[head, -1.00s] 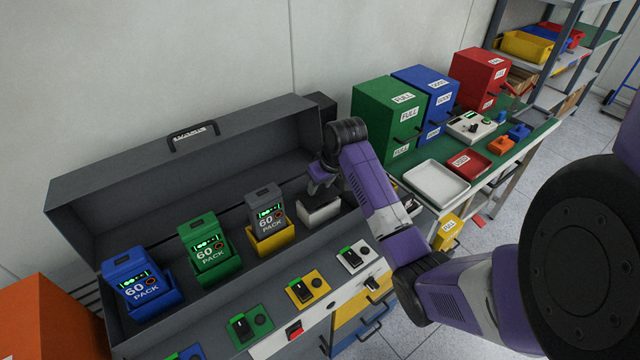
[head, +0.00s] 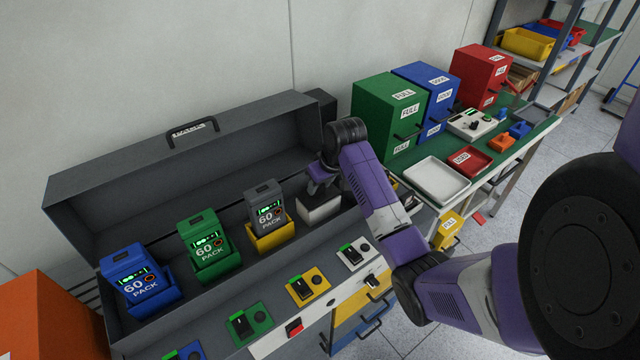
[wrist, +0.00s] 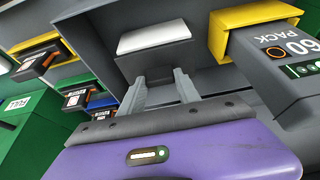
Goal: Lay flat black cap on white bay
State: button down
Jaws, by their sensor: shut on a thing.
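The white bay (head: 318,209) is the rightmost bay in the open grey case. Its white front also shows in the wrist view (wrist: 152,36). A flat dark plate, which I take for the black cap (wrist: 155,61), is at the white bay, behind its white front in the wrist view. My gripper (wrist: 162,82) is shut on this cap, with one finger on each side. In the head view my gripper (head: 318,184) is right above the white bay, and my wrist hides most of the cap. I cannot tell whether the cap fully touches the bay.
The yellow bay (head: 271,238) with a grey pack (head: 266,212) stands close to the left. Green (head: 203,240) and blue packs (head: 130,275) stand further left. The raised case lid (head: 190,160) is behind. A white tray (head: 436,181) lies on the green bench at right.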

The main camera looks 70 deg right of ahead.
aim_at(326, 200)
jog(key=shift+f, duration=0.5)
jog(key=c, duration=0.8)
grip_release()
jog(key=shift+o, duration=0.2)
jog(key=b+v, duration=0.1)
jog(key=v, duration=0.7)
jog(key=shift+w, duration=0.1)
